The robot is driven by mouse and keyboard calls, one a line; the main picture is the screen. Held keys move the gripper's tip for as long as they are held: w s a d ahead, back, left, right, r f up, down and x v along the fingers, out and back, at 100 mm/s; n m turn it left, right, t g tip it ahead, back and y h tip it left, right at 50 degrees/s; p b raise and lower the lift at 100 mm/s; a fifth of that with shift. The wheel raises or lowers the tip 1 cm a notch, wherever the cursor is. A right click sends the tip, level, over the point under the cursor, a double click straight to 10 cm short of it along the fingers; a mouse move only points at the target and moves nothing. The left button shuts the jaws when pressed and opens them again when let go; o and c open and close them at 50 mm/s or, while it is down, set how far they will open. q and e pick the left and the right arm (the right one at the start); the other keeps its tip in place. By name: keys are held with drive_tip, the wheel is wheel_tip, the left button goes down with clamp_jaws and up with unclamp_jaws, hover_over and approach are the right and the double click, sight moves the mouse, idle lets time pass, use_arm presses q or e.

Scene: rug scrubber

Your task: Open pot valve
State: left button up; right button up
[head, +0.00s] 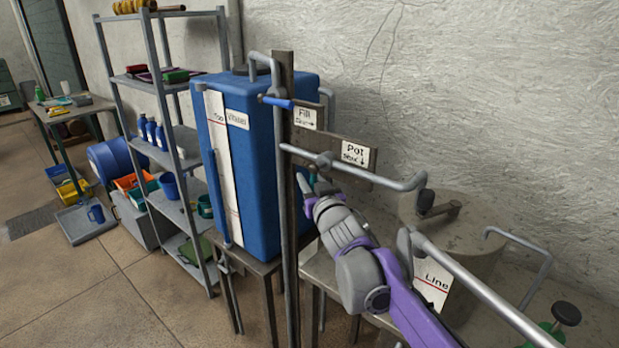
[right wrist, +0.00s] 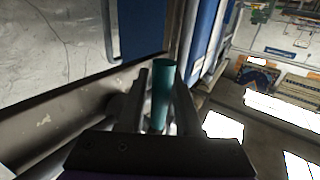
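The pot valve's teal handle (head: 312,179) shows as a small bit below the "Pot" sign (head: 355,154), beside the upright post and under the grey pipe. My right gripper (head: 306,190) reaches up to it from the lower right and hides most of it. In the right wrist view the teal handle (right wrist: 162,92) stands between the two fingers of my right gripper (right wrist: 162,100). The fingers flank it with what look like narrow gaps; firm contact does not show. My left gripper is not in view.
A blue fill valve handle (head: 278,102) sits higher on the post (head: 288,200). A large blue tank (head: 258,150) stands left of the post. A grey pipe (head: 400,183) runs above my right arm. A grey pot (head: 455,235) stands at right. Open floor (head: 120,300) lies at lower left.

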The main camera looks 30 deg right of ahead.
drive_tip(key=shift+w, duration=0.15)
clamp_jaws()
idle(1.4)
